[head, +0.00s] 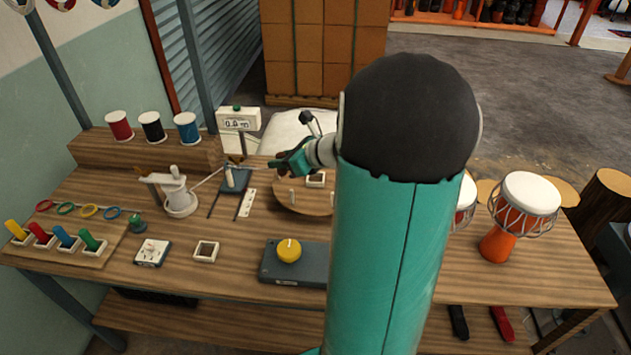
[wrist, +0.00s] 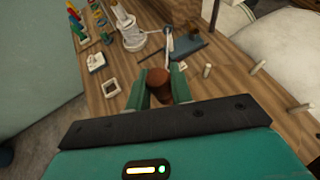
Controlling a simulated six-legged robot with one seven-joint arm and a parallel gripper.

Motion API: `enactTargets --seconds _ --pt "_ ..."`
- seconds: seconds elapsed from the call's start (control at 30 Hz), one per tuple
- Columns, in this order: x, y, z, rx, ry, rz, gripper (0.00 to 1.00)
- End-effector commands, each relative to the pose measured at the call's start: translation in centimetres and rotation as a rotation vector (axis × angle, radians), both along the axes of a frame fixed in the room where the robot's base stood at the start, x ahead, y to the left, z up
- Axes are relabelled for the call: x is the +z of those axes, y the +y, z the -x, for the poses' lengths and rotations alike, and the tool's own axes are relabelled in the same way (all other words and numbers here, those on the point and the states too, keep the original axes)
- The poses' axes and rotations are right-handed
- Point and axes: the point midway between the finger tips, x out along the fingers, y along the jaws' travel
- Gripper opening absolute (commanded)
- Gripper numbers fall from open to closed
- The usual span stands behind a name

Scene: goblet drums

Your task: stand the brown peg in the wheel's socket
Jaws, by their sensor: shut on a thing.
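The brown peg (wrist: 158,84) is between the two green fingers of my gripper (wrist: 160,88) in the wrist view, its round end showing. In the head view my gripper (head: 284,164) is above the back of the bench, and I cannot make out the peg there. The wheel (head: 300,207) looks like a round wooden disc on the bench, right of and below my gripper in the picture, with short pale pegs. A white square socket (head: 316,180) shows on its far side. My arm hides the wheel's right part. The peg appears apart from the wheel.
A dark stand (head: 234,182) with a pale rod is left of my gripper. A white post device (head: 178,195), a square frame (head: 206,251) and a grey box with a yellow knob (head: 289,250) are on the bench. A goblet drum (head: 520,215) stands at right.

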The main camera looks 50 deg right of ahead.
Motion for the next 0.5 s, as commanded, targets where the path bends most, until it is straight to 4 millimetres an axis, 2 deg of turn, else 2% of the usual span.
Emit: enactTargets --seconds 0.17,0.5 --pt "-0.9 -2.2 -0.1 -0.002 0.001 -0.003 0.01" --pt "-4.4 -9.5 -1.2 -0.001 0.000 -0.004 0.01"
